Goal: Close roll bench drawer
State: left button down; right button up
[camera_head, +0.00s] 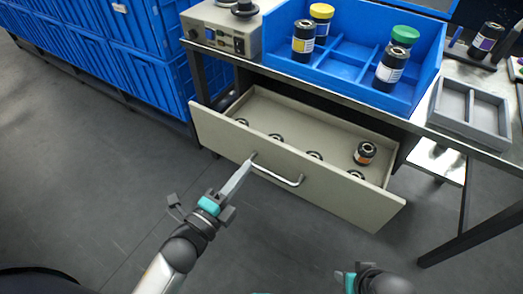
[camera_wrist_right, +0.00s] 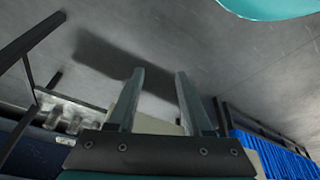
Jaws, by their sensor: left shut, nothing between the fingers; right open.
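The bench drawer (camera_head: 310,172) is pulled out under the bench in the head view. Its front panel is beige with a metal bar handle (camera_head: 278,176). Several black rolls lie inside, one of them (camera_head: 365,153) at the right end. My left gripper (camera_head: 248,165) is shut and empty, its fingertips at the left end of the handle; I cannot tell whether they touch it. My right gripper (camera_wrist_right: 160,85) is open and empty in the right wrist view, with grey floor behind it. In the head view only part of the right arm shows at the bottom.
A blue divided tray (camera_head: 345,65) with several capped rolls stands on the bench. A grey tray (camera_head: 470,112) and a grey device (camera_head: 222,30) are also on it. Blue crates (camera_head: 135,60) are stacked at the left. The floor (camera_head: 80,180) before the drawer is clear.

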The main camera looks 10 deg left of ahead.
aim_at(268, 141)
pick_arm(q)
jog(key=b+x, duration=0.1)
jog(key=x, duration=0.5)
jog(key=shift+w, duration=0.3)
jog(key=shift+w+d+b, duration=0.25)
jog(key=shift+w+b, duration=0.15)
jog(key=shift+w, duration=0.2)
pick_arm(e)
jog(key=shift+t, duration=0.4)
jog(key=shift+w+r, duration=0.15)
jog(key=shift+r, duration=0.95)
jog(key=shift+w+r, duration=0.15)
jog(key=shift+r, duration=0.9)
